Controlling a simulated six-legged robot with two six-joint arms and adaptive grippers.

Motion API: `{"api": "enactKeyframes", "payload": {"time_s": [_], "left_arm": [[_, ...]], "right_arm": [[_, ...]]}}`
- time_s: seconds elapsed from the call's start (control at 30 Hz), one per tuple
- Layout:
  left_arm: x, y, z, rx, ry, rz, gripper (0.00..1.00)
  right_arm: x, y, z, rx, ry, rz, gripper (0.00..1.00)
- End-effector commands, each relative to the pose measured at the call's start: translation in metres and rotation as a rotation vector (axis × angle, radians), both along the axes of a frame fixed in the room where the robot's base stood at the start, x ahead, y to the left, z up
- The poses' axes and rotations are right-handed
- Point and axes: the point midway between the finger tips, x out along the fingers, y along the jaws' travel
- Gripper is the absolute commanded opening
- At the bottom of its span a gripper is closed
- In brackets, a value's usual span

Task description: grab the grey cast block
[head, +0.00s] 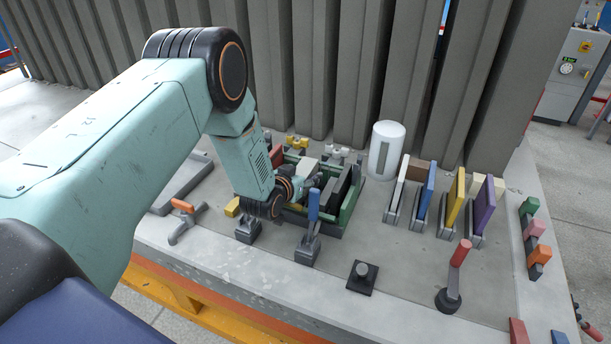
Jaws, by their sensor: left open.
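A green-walled mould (349,212) stands on the grey table, left of the white cylinder. A pale grey block (306,166), which looks like the cast block, shows at the mould's back left. My left arm partly hides it. My left gripper (318,182) is over the mould, open, small and dark against the dark parts inside. It is close in front of the pale block in the picture; I cannot tell whether they touch. My right gripper is not in view.
A blue-handled clamp (313,207) stands upright in front of the mould, near my gripper. An orange-handled clamp (183,206) lies to the left. Coloured panels (424,191) stand in slots at the right, with a red-handled lever (460,254) in front.

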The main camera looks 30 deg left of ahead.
Motion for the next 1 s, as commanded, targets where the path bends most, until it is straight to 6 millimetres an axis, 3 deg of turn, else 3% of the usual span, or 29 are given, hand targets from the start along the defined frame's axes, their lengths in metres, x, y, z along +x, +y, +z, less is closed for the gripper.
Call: {"api": "enactKeyframes", "payload": {"time_s": [0.17, 1.0], "left_arm": [[0.0002, 0.0004, -0.0007, 0.000, 0.001, 0.001, 0.70], [-0.0002, 0.0005, -0.0007, 0.000, 0.002, 0.001, 0.00]], "right_arm": [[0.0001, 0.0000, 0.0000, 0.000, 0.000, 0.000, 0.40], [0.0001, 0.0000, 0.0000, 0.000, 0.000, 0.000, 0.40]]}}
